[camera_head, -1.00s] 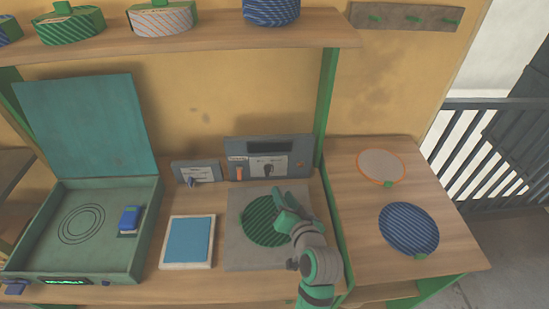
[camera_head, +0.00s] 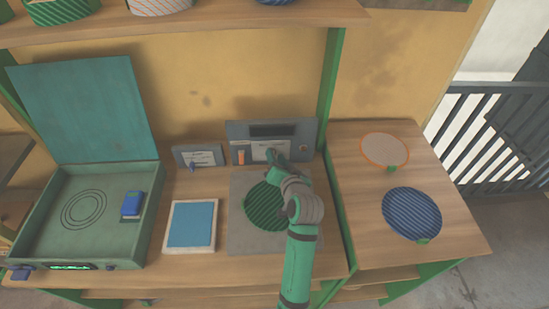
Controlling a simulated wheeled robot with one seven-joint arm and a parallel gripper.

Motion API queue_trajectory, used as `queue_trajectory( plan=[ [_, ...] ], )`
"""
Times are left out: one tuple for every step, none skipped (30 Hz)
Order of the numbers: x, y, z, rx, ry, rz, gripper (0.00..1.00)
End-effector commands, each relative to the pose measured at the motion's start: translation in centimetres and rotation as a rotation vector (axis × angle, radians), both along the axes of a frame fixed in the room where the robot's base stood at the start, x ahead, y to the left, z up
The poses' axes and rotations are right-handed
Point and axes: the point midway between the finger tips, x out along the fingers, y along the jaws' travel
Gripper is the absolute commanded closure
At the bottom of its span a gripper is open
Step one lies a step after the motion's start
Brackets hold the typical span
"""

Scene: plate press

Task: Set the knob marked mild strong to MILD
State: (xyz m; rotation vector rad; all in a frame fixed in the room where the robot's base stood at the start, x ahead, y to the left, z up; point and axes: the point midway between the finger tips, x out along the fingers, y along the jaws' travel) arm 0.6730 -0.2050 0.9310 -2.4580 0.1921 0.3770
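A large grey control panel (camera_head: 291,129) stands upright at the back of the bench, with a dark display, an orange lever (camera_head: 241,157) and a white label plate. In the earlier view a dark knob sat on that plate; my gripper (camera_head: 273,155) now hides it. I cannot tell whether the gripper touches the knob or whether its fingers are apart. A smaller grey panel (camera_head: 182,150) to the left carries a blue knob (camera_head: 192,166) on a white label. The lettering on both panels is too small to read.
A green striped disc (camera_head: 256,209) lies on a grey slab (camera_head: 240,240) under my arm. Left of it are a blue pad (camera_head: 192,224) and an open green press (camera_head: 50,225). A blue disc (camera_head: 411,213) and an orange-rimmed disc (camera_head: 385,149) lie on the right table.

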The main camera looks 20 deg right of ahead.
Motion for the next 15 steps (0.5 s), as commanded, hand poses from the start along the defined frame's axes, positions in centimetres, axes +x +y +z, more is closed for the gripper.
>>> queue_trajectory(
  plan=[
    [0.22, 0.18, -0.02, 0.0, 0.0, 0.002, 0.71],
    [0.29, 0.24, -0.05, -0.001, 0.0, 0.004, 0.71],
    [0.35, 0.3, -0.06, -0.001, -0.001, 0.005, 0.71],
    [0.38, 0.33, -0.06, -0.001, -0.001, 0.005, 0.71],
    [0.38, 0.35, -0.07, 0.0, 0.0, 0.005, 0.71],
    [0.39, 0.36, -0.06, 0.0, 0.0, 0.005, 0.71],
    [0.39, 0.36, -0.06, 0.0, 0.0, 0.005, 0.71],
    [0.38, 0.35, -0.06, 0.0, 0.0, 0.005, 0.71],
    [0.37, 0.34, -0.06, -0.001, -0.001, 0.005, 0.71],
    [0.36, 0.33, -0.06, -0.001, -0.001, 0.005, 0.76],
    [0.36, 0.32, -0.06, -0.001, -0.001, 0.005, 0.83],
    [0.34, 0.3, -0.06, 0.0, -0.001, 0.004, 0.93],
    [0.34, 0.28, -0.05, 0.0, -0.001, 0.004, 1.0],
    [0.35, 0.27, -0.04, 0.0, -0.001, 0.004, 1.0],
    [0.35, 0.26, -0.04, 0.0, -0.002, 0.004, 1.0]
  ],
)
